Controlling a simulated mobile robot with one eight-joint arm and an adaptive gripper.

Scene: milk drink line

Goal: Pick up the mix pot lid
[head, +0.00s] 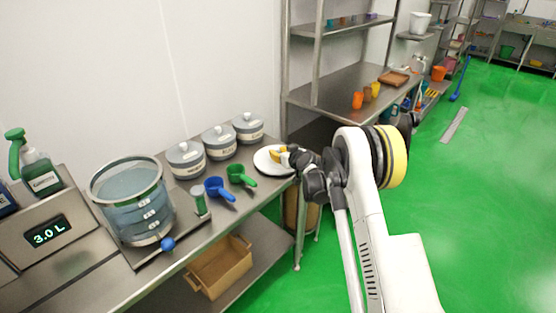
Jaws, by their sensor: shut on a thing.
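The mix pot lid (263,161), a flat pale disc, is at the right end of the steel table, beside the row of lidded pots. My gripper (281,153) reaches in from the right and is shut on the lid at its top middle, where a yellow part shows. The fingertips are small and partly hide the grip point. I cannot tell whether the lid touches the table. The clear mix pot (134,210) stands open at the left with liquid in it, on a steel base.
Three grey lidded pots (187,160) stand along the wall. A blue scoop (219,189) and a green scoop (241,176) lie in front. A display (48,234) reads 3.0 L. A green spray bottle (37,169) stands far left. A steel shelf rack (340,92) stands behind my arm.

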